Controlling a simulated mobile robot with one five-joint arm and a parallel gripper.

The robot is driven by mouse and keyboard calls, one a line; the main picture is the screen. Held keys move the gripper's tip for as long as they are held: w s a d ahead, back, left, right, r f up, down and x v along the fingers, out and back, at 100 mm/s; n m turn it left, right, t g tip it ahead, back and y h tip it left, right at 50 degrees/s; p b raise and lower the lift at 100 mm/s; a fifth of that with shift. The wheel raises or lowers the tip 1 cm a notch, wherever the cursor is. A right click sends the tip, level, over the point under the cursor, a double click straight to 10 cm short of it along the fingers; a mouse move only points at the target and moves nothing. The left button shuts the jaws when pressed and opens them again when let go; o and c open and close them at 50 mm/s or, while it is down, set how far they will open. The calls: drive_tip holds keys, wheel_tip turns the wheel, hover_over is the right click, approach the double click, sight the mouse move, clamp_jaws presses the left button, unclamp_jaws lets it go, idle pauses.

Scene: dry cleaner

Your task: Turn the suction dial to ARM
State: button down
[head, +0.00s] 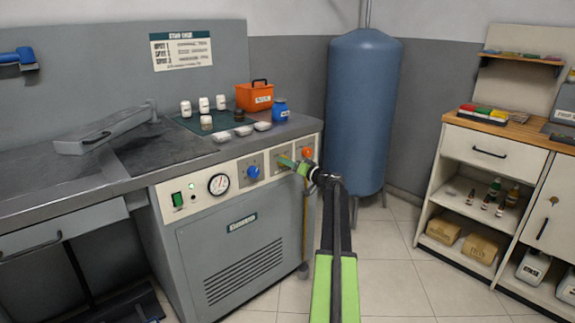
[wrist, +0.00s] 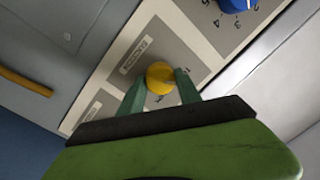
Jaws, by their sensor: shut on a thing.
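The suction dial (wrist: 160,77) is a round yellow knob on a grey plate of the cabinet's front panel. A label on that plate appears upside down in the wrist view, and its small print is hard to read. My gripper (head: 287,161) has its two green fingers on either side of the yellow knob, shut on it. In the head view my gripper covers the knob. The marks around the knob are partly hidden by the fingers, so I cannot tell which position it points to.
A blue numbered dial (head: 253,172) sits left of my gripper and an orange-red knob (head: 307,152) right of it. A gauge (head: 218,184) and green switch (head: 178,199) are farther left. A blue tank (head: 362,110) stands behind. The floor to the right is clear.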

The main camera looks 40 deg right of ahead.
drive_tip(key=shift+a+f+m+t+h+b, duration=0.15)
drive_tip(key=shift+m+h+b, duration=0.15)
drive_tip(key=shift+m, duration=2.5)
drive_tip(key=shift+r+m+t+h+b, duration=0.1)
drive_tip(key=shift+m+h+b, duration=0.25)
drive_tip(key=shift+m, duration=2.45)
drive_tip(key=shift+a+f+m+t+h+b, duration=0.15)
drive_tip(key=shift+m+h+b, duration=0.15)
drive_tip(key=shift+m, duration=2.5)
drive_tip(key=shift+d+m, duration=0.1)
drive_tip(key=shift+m, duration=0.2)
drive_tip(key=c, duration=0.8)
unclamp_jaws()
drive_tip(key=shift+c, duration=0.2)
